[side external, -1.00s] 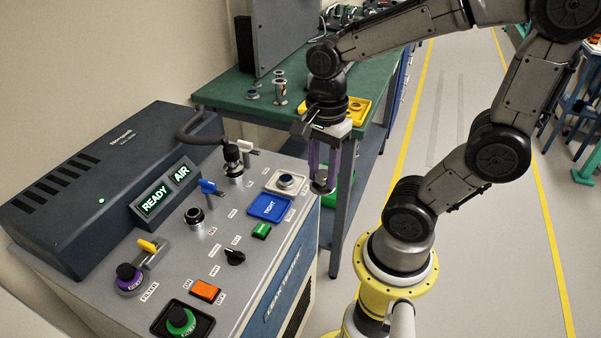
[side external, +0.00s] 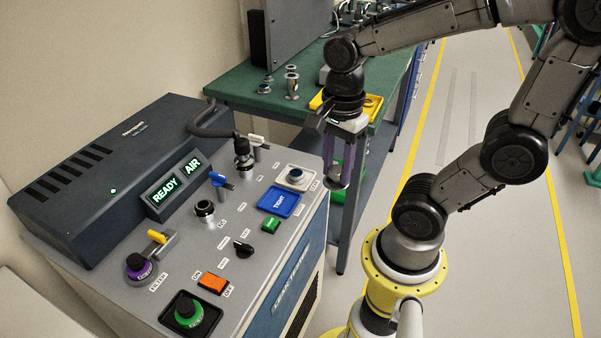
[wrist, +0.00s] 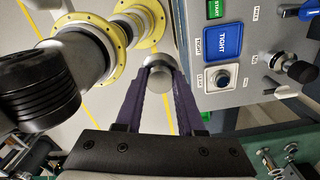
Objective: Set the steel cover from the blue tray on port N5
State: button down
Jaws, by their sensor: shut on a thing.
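My gripper (side external: 338,180) points down beside the console's right edge, above the floor, with its purple fingers shut on a small round steel cover (wrist: 158,78). In the wrist view the cover sits between the fingertips (wrist: 157,66). The blue tray-like square (side external: 279,202), marked TIGHT, lies on the console top left of the gripper and looks empty; it also shows in the wrist view (wrist: 222,40). Upright fittings stand on the console, including a black-topped one (side external: 205,209) and one with a hose (side external: 243,155).
A pale square with a round fitting (side external: 295,177) lies behind the blue square. Blue (side external: 222,181) and yellow (side external: 157,237) levers stick up from the console. A green bench (side external: 255,97) behind holds steel parts and a yellow tray (side external: 372,105). The floor at right is clear.

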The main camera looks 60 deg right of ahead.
jog(key=w+a+r, duration=0.2)
jog(key=w+a, duration=0.1)
jog(key=w, duration=0.9)
jog(key=w+a+r, duration=0.2)
jog(key=w+a, duration=0.1)
jog(key=w, duration=0.9)
jog(key=shift+w+a+f, duration=0.5)
jog(key=shift+a+f, duration=0.1)
jog(key=shift+f, duration=1.35)
jog(key=shift+w+a+f, duration=0.45)
jog(key=shift+a+f, duration=0.2)
jog(key=shift+f, duration=1.35)
jog(key=shift+w+a+f, duration=0.5)
jog(key=shift+a+f, duration=0.1)
jog(key=shift+f, duration=1.35)
jog(key=shift+f, duration=0.6)
jog(key=shift+c, duration=2.2)
grip_release()
